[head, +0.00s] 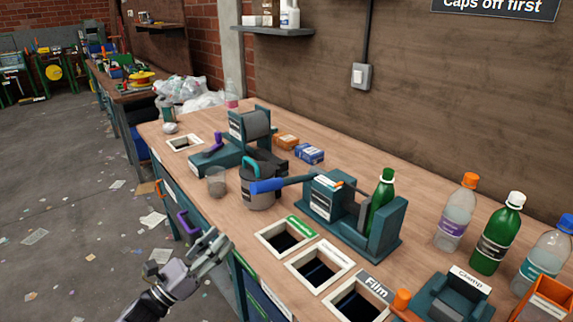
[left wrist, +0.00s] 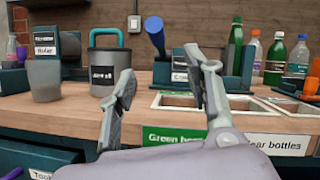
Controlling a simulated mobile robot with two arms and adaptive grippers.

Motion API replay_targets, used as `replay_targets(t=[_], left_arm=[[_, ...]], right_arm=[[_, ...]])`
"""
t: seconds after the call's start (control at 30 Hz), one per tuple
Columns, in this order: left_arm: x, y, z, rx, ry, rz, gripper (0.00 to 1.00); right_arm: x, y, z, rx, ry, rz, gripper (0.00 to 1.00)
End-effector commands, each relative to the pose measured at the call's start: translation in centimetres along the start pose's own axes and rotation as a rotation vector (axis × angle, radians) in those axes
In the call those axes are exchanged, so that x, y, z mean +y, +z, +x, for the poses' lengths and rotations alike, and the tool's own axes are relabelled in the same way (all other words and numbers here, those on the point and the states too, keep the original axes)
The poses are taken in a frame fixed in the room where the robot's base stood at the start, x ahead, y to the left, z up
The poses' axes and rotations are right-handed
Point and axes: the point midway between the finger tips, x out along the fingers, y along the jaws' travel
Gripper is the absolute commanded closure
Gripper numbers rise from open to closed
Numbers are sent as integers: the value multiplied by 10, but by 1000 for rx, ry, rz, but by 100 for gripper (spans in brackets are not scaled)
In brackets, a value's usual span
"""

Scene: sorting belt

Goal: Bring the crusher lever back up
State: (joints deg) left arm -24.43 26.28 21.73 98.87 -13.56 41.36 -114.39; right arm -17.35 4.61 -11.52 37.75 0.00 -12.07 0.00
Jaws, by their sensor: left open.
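The teal crusher (head: 322,197) stands on the bench behind the bottle openings. Its lever (head: 295,181) lies roughly level, and its blue handle (head: 266,186) juts out left past the crusher over the grey lidded pot. In the left wrist view the handle (left wrist: 154,32) points toward the camera, above and beyond the fingertips. A green bottle (head: 382,192) stands in the crusher between its body and end block. My left gripper (head: 213,252) is open and empty at the bench's front edge, below and in front of the handle, touching nothing. My right gripper is not in view.
The grey lidded pot (head: 258,192) and a grey cup (head: 216,183) stand left of the crusher. Framed openings (head: 287,235) lie in front of it. A clamp (head: 452,298) and several bottles (head: 497,240) stand to the right. The space above the handle looks clear.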

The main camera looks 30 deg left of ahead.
Motion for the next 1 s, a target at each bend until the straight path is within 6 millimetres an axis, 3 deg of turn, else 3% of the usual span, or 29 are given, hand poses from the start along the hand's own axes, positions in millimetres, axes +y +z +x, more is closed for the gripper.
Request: replay_targets(t=[0.1, 0.27, 0.8, 1.0], left_arm=[[5, 7, 0, 5, 1, 59, 54], [6, 8, 15, 2, -1, 67, 54], [5, 8, 129, 2, 0, 63, 54], [6, 7, 159, 3, 1, 62, 54]], right_arm=[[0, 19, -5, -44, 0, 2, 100], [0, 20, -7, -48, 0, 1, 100], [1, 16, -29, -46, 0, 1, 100], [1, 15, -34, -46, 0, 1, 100]])
